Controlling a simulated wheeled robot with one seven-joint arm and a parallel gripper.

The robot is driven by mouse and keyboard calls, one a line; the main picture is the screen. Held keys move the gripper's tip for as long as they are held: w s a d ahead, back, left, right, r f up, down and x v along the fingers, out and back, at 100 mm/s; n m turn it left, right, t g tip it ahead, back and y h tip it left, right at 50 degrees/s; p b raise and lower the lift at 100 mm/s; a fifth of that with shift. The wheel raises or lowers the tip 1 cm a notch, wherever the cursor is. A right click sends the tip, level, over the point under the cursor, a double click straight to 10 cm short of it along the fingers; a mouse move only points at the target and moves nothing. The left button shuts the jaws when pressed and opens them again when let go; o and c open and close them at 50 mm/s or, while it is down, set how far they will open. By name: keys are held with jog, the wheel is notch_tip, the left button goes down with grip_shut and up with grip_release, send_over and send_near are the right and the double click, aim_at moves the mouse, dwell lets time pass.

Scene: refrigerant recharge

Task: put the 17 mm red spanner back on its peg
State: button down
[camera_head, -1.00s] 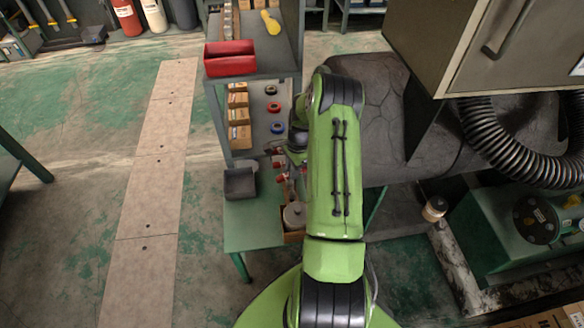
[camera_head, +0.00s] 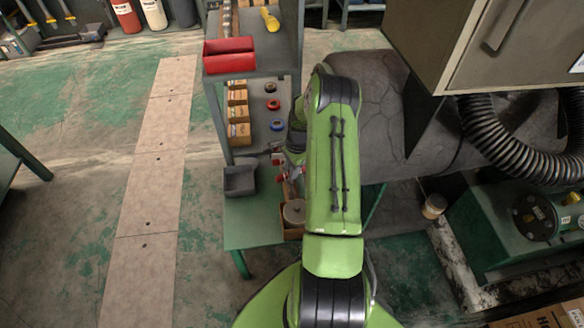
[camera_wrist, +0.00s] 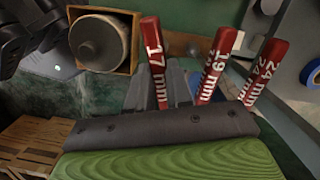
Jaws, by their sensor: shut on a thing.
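The 17 mm spanner (camera_wrist: 155,55), with a red handle and white lettering, is in the wrist view. My gripper (camera_wrist: 168,88) has its grey fingers around the lower part of this handle and is shut on it. The spanner's far end and its peg cannot be made out. The 19 mm spanner (camera_wrist: 214,65) and the 24 mm spanner (camera_wrist: 265,70) stand beside it to the right, also red. In the head view my arm hides most of the gripper, and only small red bits of the spanners show to its left.
A wooden box with a round grey roll (camera_wrist: 97,42) is left of the spanners; it also shows in the head view (camera_head: 293,213). A dark open bin (camera_head: 240,180) stands on the green bench (camera_head: 245,225). A shelf post is close by. A blue tape ring (camera_wrist: 312,72) is at right.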

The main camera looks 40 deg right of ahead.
jog(key=shift+f, duration=0.65)
jog(key=c, duration=1)
grip_release()
jog(key=shift+o, duration=0.2)
notch_tip(320, 180, up, 16)
jog(key=d+p, duration=0.2)
jog(key=p, duration=0.3)
jog(key=shift+s+f, duration=0.2)
jog(key=shift+s, duration=0.1)
